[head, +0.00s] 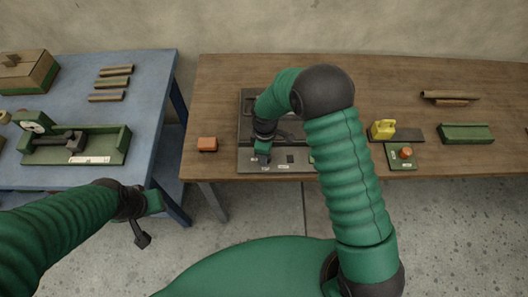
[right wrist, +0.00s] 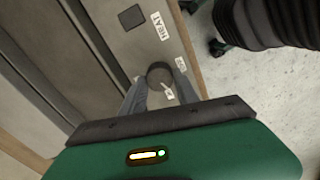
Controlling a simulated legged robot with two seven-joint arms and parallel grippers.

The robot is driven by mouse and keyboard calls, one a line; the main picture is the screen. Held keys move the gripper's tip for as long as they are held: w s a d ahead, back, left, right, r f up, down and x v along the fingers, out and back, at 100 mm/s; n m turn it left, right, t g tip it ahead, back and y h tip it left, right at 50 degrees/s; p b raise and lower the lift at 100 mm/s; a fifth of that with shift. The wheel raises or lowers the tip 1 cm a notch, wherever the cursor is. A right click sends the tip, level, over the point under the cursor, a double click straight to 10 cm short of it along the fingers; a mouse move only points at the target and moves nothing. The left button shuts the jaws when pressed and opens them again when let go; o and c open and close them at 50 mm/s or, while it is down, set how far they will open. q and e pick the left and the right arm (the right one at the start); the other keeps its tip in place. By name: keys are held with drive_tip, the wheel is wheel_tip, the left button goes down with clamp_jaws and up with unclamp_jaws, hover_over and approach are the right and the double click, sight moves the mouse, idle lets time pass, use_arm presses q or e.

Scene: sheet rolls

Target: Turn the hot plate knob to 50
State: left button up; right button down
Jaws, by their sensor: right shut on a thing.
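The hot plate (head: 245,158) is a flat grey unit with a dark top, on the wooden table; my right arm covers part of it. In the right wrist view its dark round knob (right wrist: 159,72) sits on the grey front panel. My right gripper (right wrist: 161,82) is shut on the knob, one finger on each side. A small white mark shows at the knob, too small to read. In the head view my right gripper (head: 262,157) is at the left part of the panel and hides the knob. My left gripper (head: 142,222) hangs in front of the blue table, away from the hot plate; its jaw opening is unclear.
A "HEAT" label (right wrist: 160,26) and a black square (right wrist: 131,17) lie along the panel. An orange block (head: 207,144) is left of the hot plate. A yellow object (head: 383,129) and a green box with an orange button (head: 402,158) are to the right. The blue table (head: 150,80) stands left.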

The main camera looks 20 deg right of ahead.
drive_tip(key=m, duration=0.3)
drive_tip(key=m+p, duration=0.1)
drive_tip(key=m, duration=0.2)
drive_tip(key=shift+d+m, duration=0.2)
drive_tip(key=shift+m, duration=0.1)
drive_tip(key=m+p, duration=0.1)
drive_tip(key=m, duration=0.5)
drive_tip(key=shift+s, duration=0.1)
drive_tip(key=m+p, duration=0.1)
drive_tip(key=m, duration=0.5)
drive_tip(key=shift+s+m+p, duration=0.1)
drive_tip(key=shift+m+p, duration=0.2)
drive_tip(key=shift+p, duration=0.05)
drive_tip(key=m, duration=0.3)
drive_tip(key=shift+f+p, duration=0.1)
drive_tip(key=shift+p, duration=0.3)
drive_tip(key=shift+a+m, duration=0.1)
drive_tip(key=shift+m, duration=1.1)
drive_tip(key=c, duration=0.9)
unclamp_jaws()
drive_tip(key=shift+w+p, duration=0.2)
drive_tip(key=shift+p, duration=0.1)
